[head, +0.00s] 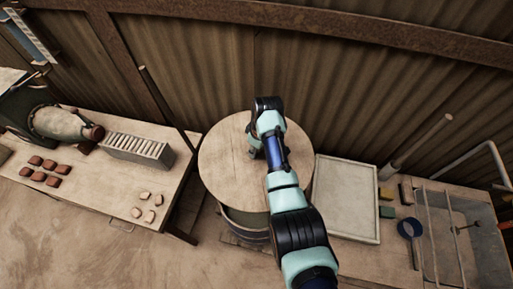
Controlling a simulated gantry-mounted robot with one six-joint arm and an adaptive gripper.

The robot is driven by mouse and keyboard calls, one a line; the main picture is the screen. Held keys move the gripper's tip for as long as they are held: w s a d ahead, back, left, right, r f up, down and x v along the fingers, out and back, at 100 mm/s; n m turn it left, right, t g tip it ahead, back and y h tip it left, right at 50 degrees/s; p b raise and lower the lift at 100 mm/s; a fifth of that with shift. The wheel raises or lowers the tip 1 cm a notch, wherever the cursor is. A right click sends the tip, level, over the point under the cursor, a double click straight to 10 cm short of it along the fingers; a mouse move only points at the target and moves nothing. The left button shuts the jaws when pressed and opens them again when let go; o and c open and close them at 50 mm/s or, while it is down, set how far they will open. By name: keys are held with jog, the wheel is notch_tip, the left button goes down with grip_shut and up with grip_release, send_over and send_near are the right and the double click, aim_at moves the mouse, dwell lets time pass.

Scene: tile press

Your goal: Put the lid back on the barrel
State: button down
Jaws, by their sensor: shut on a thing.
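The lid (226,162) is a broad round disc of pale wood near the middle of the head view. Below its front edge shows part of the barrel (243,217), dark with a band around it. The lid hides the barrel's mouth, and I cannot tell whether it rests on the rim or hangs above it. My gripper (255,152) is over the middle of the lid and shut on it, at what may be a handle. The fingertips are mostly hidden by my wrist and arm.
On the left, a wooden table (100,188) holds several red and pale tiles, a press and a slatted rack (139,149). A corrugated wall stands behind.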

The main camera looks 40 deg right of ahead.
notch_tip(320, 180, down, 26)
jog(key=b, duration=2.1)
jog(key=shift+f, duration=0.25)
dwell(1.6)
dwell(0.4)
jog(key=shift+f+b, duration=1.85)
jog(key=shift+f, duration=0.1)
jog(key=shift+f+b, duration=1.1)
jog(key=shift+f, duration=0.15)
